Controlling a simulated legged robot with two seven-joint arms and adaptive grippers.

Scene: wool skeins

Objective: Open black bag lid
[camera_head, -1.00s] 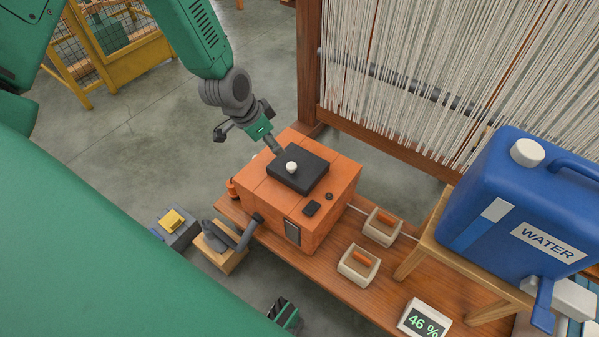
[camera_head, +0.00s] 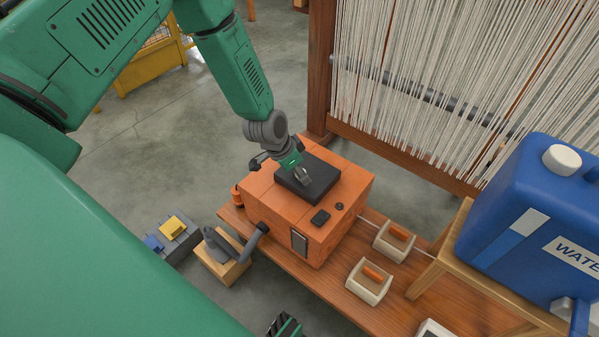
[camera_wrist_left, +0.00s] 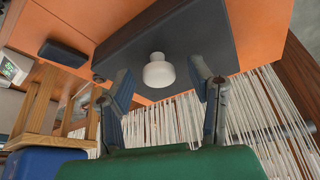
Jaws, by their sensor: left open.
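The black lid (camera_head: 308,182) lies flat on top of the orange box-shaped bag (camera_head: 341,200), and no gap shows under it. In the left wrist view the black lid (camera_wrist_left: 180,45) carries a white knob (camera_wrist_left: 158,72). My left gripper (camera_head: 302,178) is over the lid and hides the knob in the head view. In the left wrist view my left gripper (camera_wrist_left: 160,85) is open, with one finger on each side of the knob and clear space between each finger and it. A part of my right gripper (camera_head: 287,326) shows at the bottom edge of the head view.
The orange bag stands on a wooden bench (camera_head: 318,278). Two cream holders with orange pieces (camera_head: 370,280) are right of it. A blue water canister (camera_head: 530,225) stands on a wooden stand at the right. A loom with white threads (camera_head: 430,80) is behind.

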